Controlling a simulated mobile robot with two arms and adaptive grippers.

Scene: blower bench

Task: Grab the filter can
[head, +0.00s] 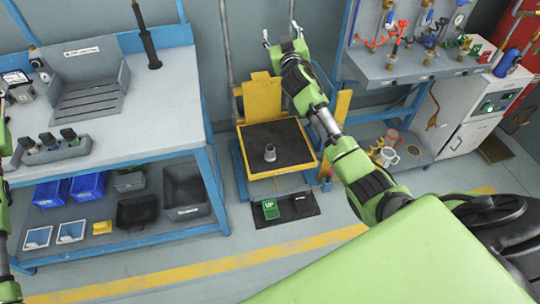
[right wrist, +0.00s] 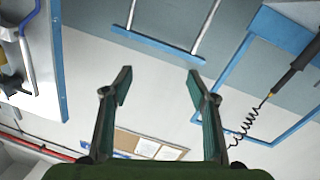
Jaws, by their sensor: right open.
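A small grey can (head: 270,153), which looks like the filter can, stands upright on the black top of a yellow-framed lift platform (head: 280,173) in the head view. My right gripper (head: 280,34) is open and empty above and behind the platform, well apart from the can, with its fingers toward the wall. In the right wrist view the fingers (right wrist: 160,80) are spread with nothing between them, and the can is not seen there. Only a strip of my left arm shows at the left edge of the head view; its gripper is out of frame.
A blue-framed workbench (head: 160,108) stands left, with blue bins (head: 88,187) and black bins below. A hose-fitting bench (head: 405,70) and a white cabinet (head: 475,110) stand right. A foot pedal mat (head: 284,212) lies before the platform. My right arm passes along the platform's right side.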

